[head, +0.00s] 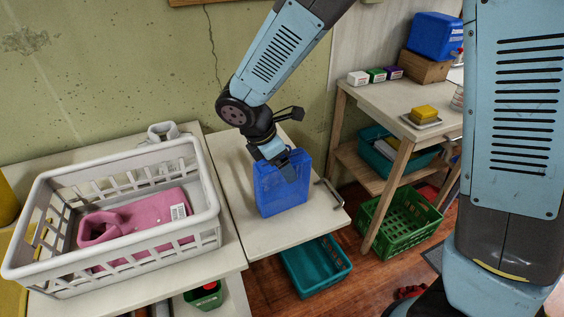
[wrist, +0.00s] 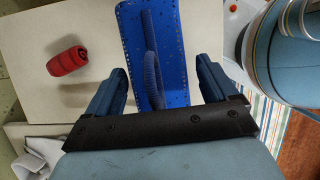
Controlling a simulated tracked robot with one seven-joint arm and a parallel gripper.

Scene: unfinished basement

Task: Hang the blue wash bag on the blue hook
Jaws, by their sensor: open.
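The blue wash bag (head: 283,204) stands upright on the pale bench in the head view. In the wrist view the wash bag (wrist: 172,40) lies ahead of my gripper, with a dark blue loop strap (wrist: 152,60) on it. My gripper (wrist: 160,82) is open, its two fingers on either side of the strap. In the head view my gripper (head: 285,165) is at the top of the bag and covers part of it. I cannot tell whether the fingers touch the bag. I cannot make out a blue hook in either view.
A white crate (head: 110,262) with a pink bag (head: 140,220) stands left. A red roll (wrist: 68,61) lies on the bench in the wrist view. A metal bar (head: 328,194) sits at the bench's right edge. A shelf table (head: 385,98) with boxes stands right.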

